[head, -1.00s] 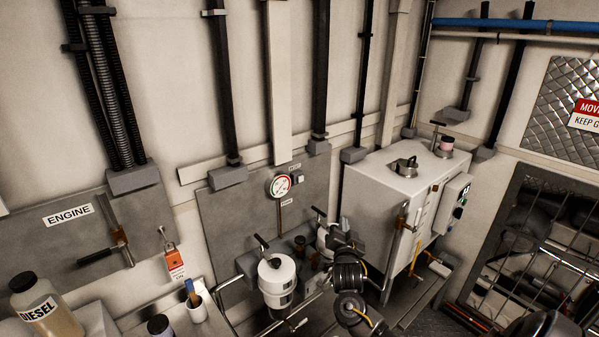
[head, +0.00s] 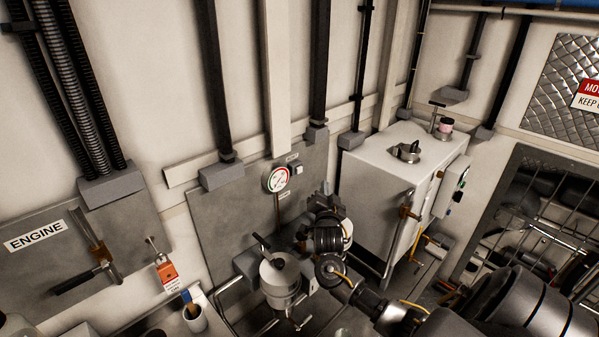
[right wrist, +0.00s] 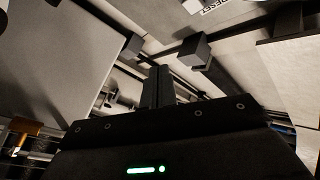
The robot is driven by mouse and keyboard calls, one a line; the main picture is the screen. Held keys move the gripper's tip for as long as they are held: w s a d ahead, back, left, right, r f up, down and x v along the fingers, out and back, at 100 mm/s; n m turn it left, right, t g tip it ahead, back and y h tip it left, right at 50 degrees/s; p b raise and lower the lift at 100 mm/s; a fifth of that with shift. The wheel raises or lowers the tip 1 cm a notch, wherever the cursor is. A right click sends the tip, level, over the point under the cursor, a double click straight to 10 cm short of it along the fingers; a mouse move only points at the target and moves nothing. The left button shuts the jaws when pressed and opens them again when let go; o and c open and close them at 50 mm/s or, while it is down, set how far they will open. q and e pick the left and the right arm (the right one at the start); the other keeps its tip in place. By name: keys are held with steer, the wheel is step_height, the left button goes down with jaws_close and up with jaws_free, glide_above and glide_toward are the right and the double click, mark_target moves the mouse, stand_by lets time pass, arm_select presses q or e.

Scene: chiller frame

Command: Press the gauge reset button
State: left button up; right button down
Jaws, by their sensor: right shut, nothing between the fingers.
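The round gauge (head: 277,179) with a white, red-marked dial is on a grey wall panel. The small pale reset button (head: 299,170) sits on the panel to its right, under a small label. My right gripper (head: 326,191) is in front of the panel, below and to the right of the button and apart from it. Its fingers are shut and empty; they also show in the right wrist view (right wrist: 158,88). The right wrist view has part of a reset label (right wrist: 207,6) at its top edge, but I cannot make out the button there. My left gripper is not in view.
A white filter housing (head: 282,280) with a black handle stands below the gauge. A large white cabinet (head: 375,190) stands right of my gripper. Black conduits end in grey blocks (head: 222,175) above the panel. The panel around the gauge is clear.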

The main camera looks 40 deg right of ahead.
mark_target(299, 170)
arm_select(q)
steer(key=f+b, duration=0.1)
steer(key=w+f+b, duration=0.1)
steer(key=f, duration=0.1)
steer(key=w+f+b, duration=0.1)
steer(key=b, duration=0.1)
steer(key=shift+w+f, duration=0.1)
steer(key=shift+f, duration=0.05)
arm_select(e)
steer(key=w, duration=0.8)
steer(key=shift+a, duration=0.4)
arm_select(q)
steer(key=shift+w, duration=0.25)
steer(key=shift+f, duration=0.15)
arm_select(e)
steer(key=shift+w, duration=0.15)
stand_by(0.5)
arm_select(q)
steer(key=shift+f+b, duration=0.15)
steer(key=shift+b, duration=0.2)
arm_select(e)
steer(key=shift+w, duration=0.3)
